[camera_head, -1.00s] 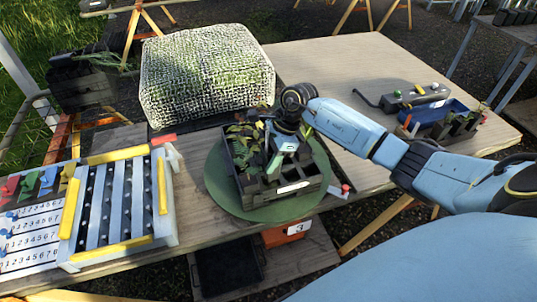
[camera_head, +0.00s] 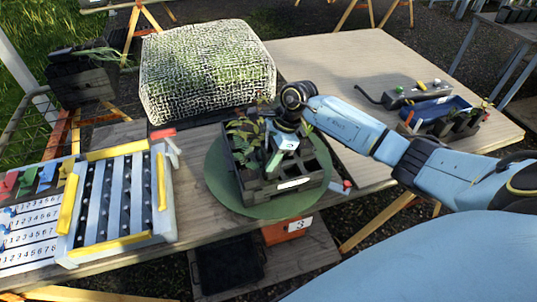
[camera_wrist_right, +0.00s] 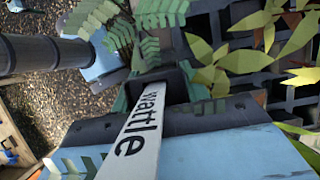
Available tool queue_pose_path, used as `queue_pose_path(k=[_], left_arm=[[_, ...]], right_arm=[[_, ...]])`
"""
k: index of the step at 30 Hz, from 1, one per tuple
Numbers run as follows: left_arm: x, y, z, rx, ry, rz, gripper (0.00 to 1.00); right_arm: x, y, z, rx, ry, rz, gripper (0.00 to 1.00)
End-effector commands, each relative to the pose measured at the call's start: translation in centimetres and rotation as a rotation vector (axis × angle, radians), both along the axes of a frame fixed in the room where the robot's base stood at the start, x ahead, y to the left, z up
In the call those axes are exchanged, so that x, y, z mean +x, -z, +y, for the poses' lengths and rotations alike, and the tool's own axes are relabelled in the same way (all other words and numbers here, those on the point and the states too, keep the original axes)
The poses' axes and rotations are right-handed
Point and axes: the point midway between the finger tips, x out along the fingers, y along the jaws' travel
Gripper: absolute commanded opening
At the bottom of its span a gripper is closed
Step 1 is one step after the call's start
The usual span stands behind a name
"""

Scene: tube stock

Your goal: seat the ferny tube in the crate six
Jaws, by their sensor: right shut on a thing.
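A black crate (camera_head: 257,191) with square cells and a white label stands on a round green turntable (camera_head: 222,195). I cannot read a number on its label. Leafy plants (camera_head: 243,133) fill its left and far cells; several cells at its right are empty. My right gripper (camera_head: 283,150) is over the crate's middle, pointing down. In the right wrist view it is shut on a dark tube (camera_wrist_right: 150,88) with feathery fern-like leaves (camera_wrist_right: 105,20) and a white tag (camera_wrist_right: 137,140) reading "wattle". The tube's lower end is hidden, so I cannot tell how deep it sits. My left gripper is not in view.
A mesh-covered box (camera_head: 207,70) stands behind the crate. A striped rack (camera_head: 120,200) with yellow bars lies at the left, beside a numbered board (camera_head: 30,225). A blue tray (camera_head: 440,112) with dark pots is at the right. The table (camera_head: 345,60) behind my right arm is largely bare.

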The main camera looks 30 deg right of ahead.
Motion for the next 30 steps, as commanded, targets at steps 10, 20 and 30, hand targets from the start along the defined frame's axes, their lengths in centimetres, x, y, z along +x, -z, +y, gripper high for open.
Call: queue_pose_path(k=[10, 20, 30], left_arm=[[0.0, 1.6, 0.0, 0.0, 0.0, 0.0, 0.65], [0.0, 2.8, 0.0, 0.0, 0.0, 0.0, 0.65], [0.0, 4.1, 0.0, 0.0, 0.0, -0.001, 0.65]], right_arm=[[0.0, 1.6, 0.0, 0.001, 0.0, 0.0, 0.18], [0.0, 2.9, 0.0, 0.0, 0.001, -0.001, 0.18], [0.0, 4.3, 0.0, -0.001, 0.001, 0.0, 0.18]])
